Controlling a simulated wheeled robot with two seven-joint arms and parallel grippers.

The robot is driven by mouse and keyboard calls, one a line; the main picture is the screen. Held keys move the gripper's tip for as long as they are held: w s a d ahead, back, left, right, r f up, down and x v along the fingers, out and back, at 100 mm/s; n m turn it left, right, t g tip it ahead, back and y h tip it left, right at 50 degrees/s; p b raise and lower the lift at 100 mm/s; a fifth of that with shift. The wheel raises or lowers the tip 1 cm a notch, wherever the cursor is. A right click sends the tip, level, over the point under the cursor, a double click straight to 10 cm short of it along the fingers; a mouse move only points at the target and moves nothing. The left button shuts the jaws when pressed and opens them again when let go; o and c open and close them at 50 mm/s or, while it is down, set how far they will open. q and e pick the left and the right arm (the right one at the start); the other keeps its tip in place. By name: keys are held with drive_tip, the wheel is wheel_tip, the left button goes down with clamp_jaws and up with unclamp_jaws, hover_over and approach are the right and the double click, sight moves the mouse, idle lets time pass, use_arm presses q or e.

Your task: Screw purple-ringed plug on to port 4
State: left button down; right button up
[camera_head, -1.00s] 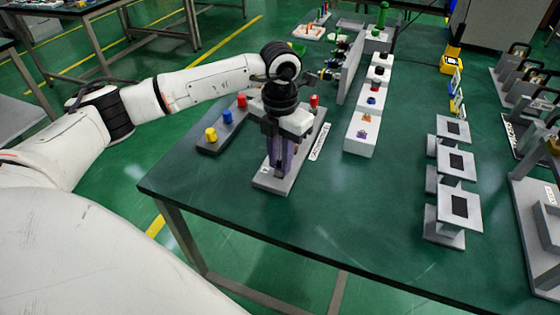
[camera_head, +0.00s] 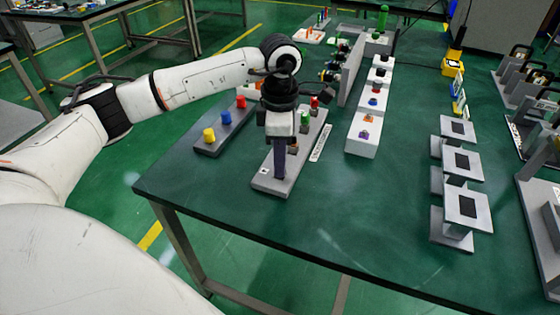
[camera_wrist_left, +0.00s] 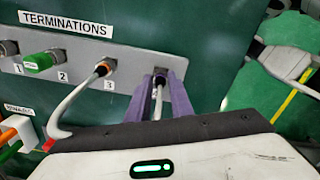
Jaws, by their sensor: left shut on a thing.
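The grey TERMINATIONS panel (camera_head: 268,184) lies on the green table and also shows in the left wrist view (camera_wrist_left: 130,58). My left gripper (camera_head: 280,177) points down at it. In the left wrist view its purple fingers (camera_wrist_left: 162,88) are shut on a plug with a pale cable (camera_wrist_left: 159,90), at the panel's right end, beyond port 3. The plug's ring colour is not clear, and the fingers cover the port and its number. I cannot tell how far the plug is seated. An orange-ringed plug (camera_wrist_left: 105,67) sits at port 3. My right gripper is not in view.
A green cap (camera_wrist_left: 40,62) is at port 2 and a bare metal connector (camera_wrist_left: 8,48) at port 1. A grey strip with yellow, blue and red caps (camera_head: 226,119) lies left. White boxes (camera_head: 363,134) stand right. The table's front is clear.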

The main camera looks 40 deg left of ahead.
use_arm(q)
drive_tip(key=m+b, duration=0.1)
drive_tip(key=m, duration=0.4)
drive_tip(key=shift+r+m+b, duration=0.1)
drive_tip(key=shift+m+b, duration=0.3)
drive_tip(key=shift+m, duration=1.1)
drive_tip(key=c, duration=1.6)
unclamp_jaws()
drive_tip(key=shift+o, duration=0.2)
wheel_tip(320, 180, up, 10)
drive_tip(key=shift+f, duration=0.25)
drive_tip(key=shift+r, duration=0.4)
drive_tip(key=shift+s+f, duration=0.1)
